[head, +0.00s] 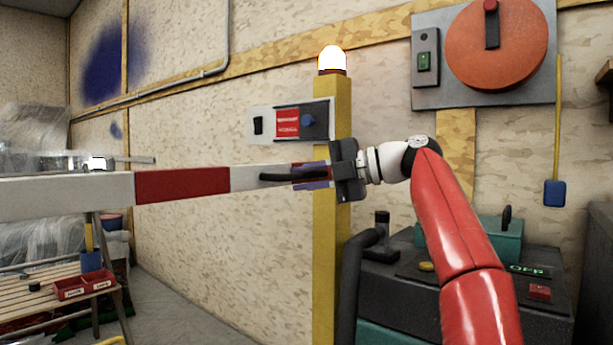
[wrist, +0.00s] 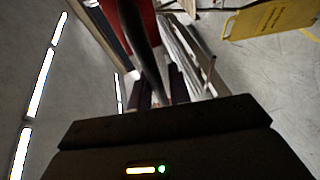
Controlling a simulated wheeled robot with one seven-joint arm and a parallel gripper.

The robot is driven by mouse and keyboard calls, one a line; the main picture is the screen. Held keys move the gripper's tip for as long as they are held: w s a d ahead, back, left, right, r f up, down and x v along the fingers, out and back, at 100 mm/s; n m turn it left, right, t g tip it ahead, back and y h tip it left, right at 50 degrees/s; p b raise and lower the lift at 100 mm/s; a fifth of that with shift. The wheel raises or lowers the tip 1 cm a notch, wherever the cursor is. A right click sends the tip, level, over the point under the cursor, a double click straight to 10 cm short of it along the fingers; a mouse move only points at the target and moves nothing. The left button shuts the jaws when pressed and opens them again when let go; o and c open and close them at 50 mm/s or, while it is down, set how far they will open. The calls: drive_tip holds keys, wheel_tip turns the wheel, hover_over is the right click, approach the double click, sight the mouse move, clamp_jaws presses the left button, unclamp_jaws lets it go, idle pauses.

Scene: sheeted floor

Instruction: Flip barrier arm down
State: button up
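The barrier arm (head: 180,185) is a red and white striped beam. It lies nearly level in the head view, from the left edge to the yellow post (head: 331,240). A black handle (head: 285,177) sits on its side near the post. My gripper (head: 308,176) is at the handle's right end, with purple fingers above and below it. In the wrist view, the dark handle (wrist: 145,55) runs down between the two close-set fingers of my gripper (wrist: 160,92). They appear shut on it, though the contact itself is partly hidden.
A wall panel with a large orange disc (head: 497,45) and a dark console (head: 470,280) stand to the right. A slatted bench with a red tray (head: 85,288) is at left. Floor below the beam is mostly clear.

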drive_tip(key=o, duration=0.3)
drive_tip(key=shift+w+f, duration=0.1)
drive_tip(key=shift+f, duration=0.15)
drive_tip(key=shift+o, duration=0.2)
drive_tip(key=shift+r, duration=0.1)
drive_tip(key=v, duration=0.7)
drive_tip(key=shift+d, duration=0.35)
drive_tip(key=shift+s, duration=0.2)
